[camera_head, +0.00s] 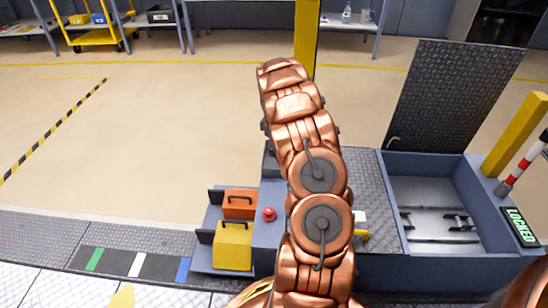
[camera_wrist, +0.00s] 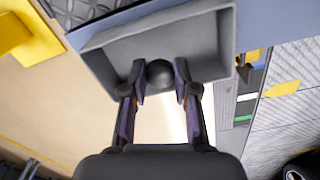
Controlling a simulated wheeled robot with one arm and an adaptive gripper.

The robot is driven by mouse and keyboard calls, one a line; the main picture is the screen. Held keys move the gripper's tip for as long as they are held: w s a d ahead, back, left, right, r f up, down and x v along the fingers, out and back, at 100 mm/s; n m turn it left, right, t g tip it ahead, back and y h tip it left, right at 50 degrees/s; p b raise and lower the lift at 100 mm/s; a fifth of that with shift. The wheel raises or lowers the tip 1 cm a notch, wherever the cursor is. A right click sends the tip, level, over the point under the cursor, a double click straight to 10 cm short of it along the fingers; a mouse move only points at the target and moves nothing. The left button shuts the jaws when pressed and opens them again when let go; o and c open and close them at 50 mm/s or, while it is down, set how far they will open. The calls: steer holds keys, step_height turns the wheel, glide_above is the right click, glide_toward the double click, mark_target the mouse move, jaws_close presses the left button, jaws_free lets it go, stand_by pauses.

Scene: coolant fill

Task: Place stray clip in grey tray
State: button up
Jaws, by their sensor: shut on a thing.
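My gripper (camera_wrist: 160,80) shows in the wrist view with its two fingertips close on either side of a dark round thing (camera_wrist: 160,73). I cannot tell from its shape whether this is the stray clip. A shallow grey tray (camera_wrist: 203,48) with a raised rim lies just beyond the fingertips, and the dark thing overlaps its near part in the picture. I cannot tell whether they touch. In the head view my copper arm hides the gripper, the dark thing and the tray.
An orange case (camera_head: 239,204) and a yellow case (camera_head: 232,245) stand left of my arm, beside a red button (camera_head: 269,213). At right is an open blue-grey bin (camera_head: 435,205) with a raised lid (camera_head: 455,100) and a yellow post (camera_head: 515,135).

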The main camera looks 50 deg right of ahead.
step_height(320, 180, down, 3)
steer(key=shift+f+b, duration=0.2)
steer(key=shift+b, duration=0.35)
steer(key=o, duration=0.7)
